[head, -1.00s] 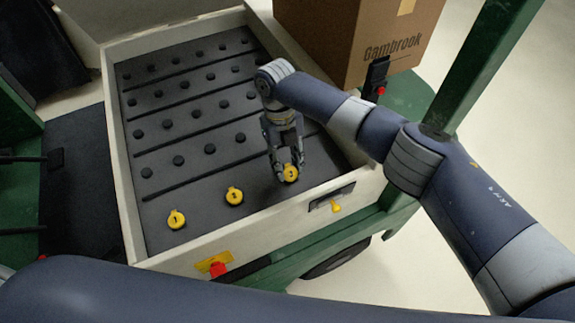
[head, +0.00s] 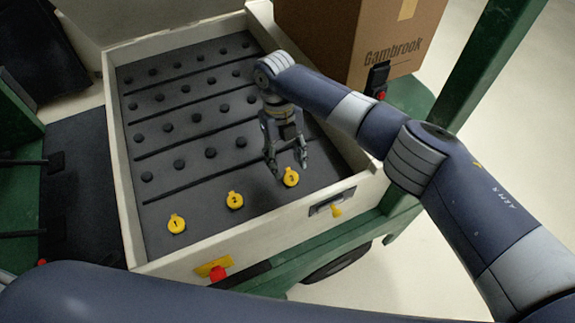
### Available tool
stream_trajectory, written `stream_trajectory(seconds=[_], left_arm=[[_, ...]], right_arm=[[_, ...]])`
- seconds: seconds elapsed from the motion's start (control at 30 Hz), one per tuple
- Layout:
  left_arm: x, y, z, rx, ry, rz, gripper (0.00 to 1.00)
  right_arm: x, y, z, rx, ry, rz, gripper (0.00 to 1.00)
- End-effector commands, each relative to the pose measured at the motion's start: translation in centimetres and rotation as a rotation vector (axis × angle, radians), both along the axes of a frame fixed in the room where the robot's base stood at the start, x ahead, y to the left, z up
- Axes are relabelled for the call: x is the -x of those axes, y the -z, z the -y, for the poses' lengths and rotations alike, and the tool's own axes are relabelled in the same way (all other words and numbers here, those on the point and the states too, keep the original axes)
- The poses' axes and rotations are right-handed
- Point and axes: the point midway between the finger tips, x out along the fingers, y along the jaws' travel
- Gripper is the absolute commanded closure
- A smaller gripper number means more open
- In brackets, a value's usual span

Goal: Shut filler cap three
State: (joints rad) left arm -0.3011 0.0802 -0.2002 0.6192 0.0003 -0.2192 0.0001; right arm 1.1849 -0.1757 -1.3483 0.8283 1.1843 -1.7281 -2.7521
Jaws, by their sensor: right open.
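Filler cap three (head: 291,177) is a round yellow cap with a small tab and a dark mark, at the right end of the front row on the dark cart top. Caps one (head: 176,224) and two (head: 235,200) are alike and sit to its left. My right gripper (head: 287,171) is open and empty, its fingers just above and behind cap three, apart from it as far as I can see. Whether the cap is fully seated cannot be told. My left gripper is out of view.
The cart's pale raised rim (head: 262,224) surrounds the dark panel, which carries rows of black knobs and thin ridges. A cardboard box (head: 345,40) stands behind at the right, near a green post (head: 487,62).

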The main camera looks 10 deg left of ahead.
Motion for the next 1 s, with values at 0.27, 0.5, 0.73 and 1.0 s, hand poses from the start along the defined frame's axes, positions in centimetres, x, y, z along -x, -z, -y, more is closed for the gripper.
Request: stream_trajectory(seconds=[0.27,0.5,0.73,1.0], left_arm=[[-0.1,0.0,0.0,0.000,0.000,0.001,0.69],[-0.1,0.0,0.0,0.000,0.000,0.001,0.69],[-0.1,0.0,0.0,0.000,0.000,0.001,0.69],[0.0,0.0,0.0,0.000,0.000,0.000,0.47]], right_arm=[[-1.2,-6.0,-0.9,-0.001,0.000,0.003,0.52],[-1.7,-8.7,-1.2,0.000,-0.001,0.002,0.52],[-1.8,-9.2,-1.2,0.001,0.000,0.001,0.52],[-1.8,-9.0,-1.1,-0.004,0.002,-0.004,0.52]])
